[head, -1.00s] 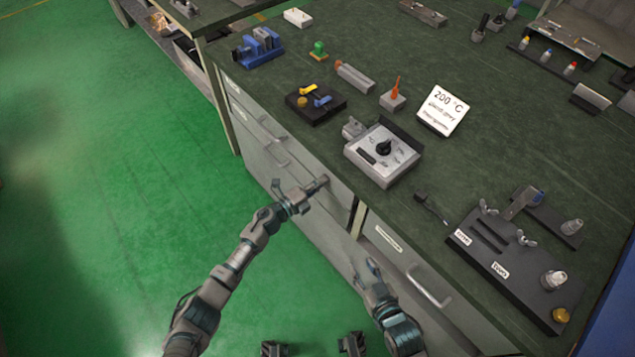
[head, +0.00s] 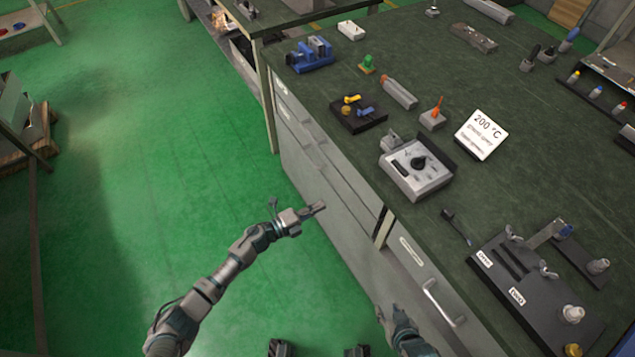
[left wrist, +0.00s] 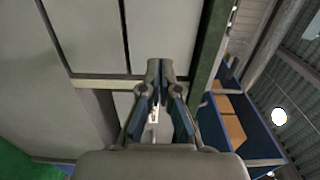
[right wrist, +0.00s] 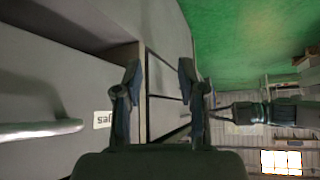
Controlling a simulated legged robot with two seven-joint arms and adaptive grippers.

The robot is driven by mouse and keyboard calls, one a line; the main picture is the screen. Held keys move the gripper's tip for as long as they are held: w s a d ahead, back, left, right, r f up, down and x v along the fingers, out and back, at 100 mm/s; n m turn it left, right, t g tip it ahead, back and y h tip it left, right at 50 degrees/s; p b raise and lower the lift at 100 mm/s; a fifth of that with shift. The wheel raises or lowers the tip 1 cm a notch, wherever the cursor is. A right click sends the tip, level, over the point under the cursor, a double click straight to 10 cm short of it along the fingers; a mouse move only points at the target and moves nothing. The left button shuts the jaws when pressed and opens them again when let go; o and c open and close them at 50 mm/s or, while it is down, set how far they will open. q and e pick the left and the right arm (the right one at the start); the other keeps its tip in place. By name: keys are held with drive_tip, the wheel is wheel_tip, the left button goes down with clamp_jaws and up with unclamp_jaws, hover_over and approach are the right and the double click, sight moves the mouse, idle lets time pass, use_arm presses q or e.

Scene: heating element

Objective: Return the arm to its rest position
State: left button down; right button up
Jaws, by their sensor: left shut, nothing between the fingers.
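My left arm reaches in from the lower left in the head view. Its gripper (head: 312,210) is out over the green floor, in front of the grey drawer fronts and apart from them. In the left wrist view its fingers (left wrist: 160,72) are together with nothing between them. My right gripper (head: 388,314) is low in the head view, beside the lower drawer front. In the right wrist view its two fingers (right wrist: 158,78) stand wide apart with nothing between them.
The workbench (head: 330,72) carries a control box with a dial (head: 416,166), a 200 °C sign (head: 482,135) and a black fixture plate (head: 530,295). A drawer handle (head: 440,302) juts out right of my right gripper. Green floor (head: 150,170) is free to the left.

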use_arm(q)
drive_tip(key=s+a+f+n+y+p, duration=0.7)
drive_tip(key=s+a+f+n+y, duration=0.65)
drive_tip(key=f+n, duration=0.45)
drive_tip(key=s+a+f+n+g+p, duration=0.1)
drive_tip(key=s+f+n+g, duration=0.1)
drive_tip(key=s, duration=0.7)
drive_tip(key=s+a+f+n+g+y+p, duration=0.1)
drive_tip(key=s+a+f+n+g, duration=0.1)
drive_tip(key=s, duration=0.8)
drive_tip(key=s+a+f+n+g+p, duration=0.1)
drive_tip(key=s+f+n+g, duration=0.3)
drive_tip(key=s, duration=0.5)
drive_tip(key=shift+s+a+f+n, duration=0.25)
drive_tip(key=shift+a+f+n, duration=0.05)
drive_tip(key=shift+a+n, duration=0.2)
use_arm(e)
drive_tip(key=s+d+f+g, duration=0.1)
drive_tip(key=s+f+g, duration=0.1)
drive_tip(key=s+f, duration=0.2)
drive_tip(key=s+d+f+g+h, duration=0.1)
drive_tip(key=s+f, duration=0.3)
drive_tip(key=f, duration=0.6)
drive_tip(key=s+d+f+g, duration=0.1)
drive_tip(key=s+f+g, duration=0.2)
drive_tip(key=f, duration=0.4)
drive_tip(key=shift+s+f, duration=0.25)
drive_tip(key=shift+s, duration=0.55)
drive_tip(key=shift+s, duration=0.1)
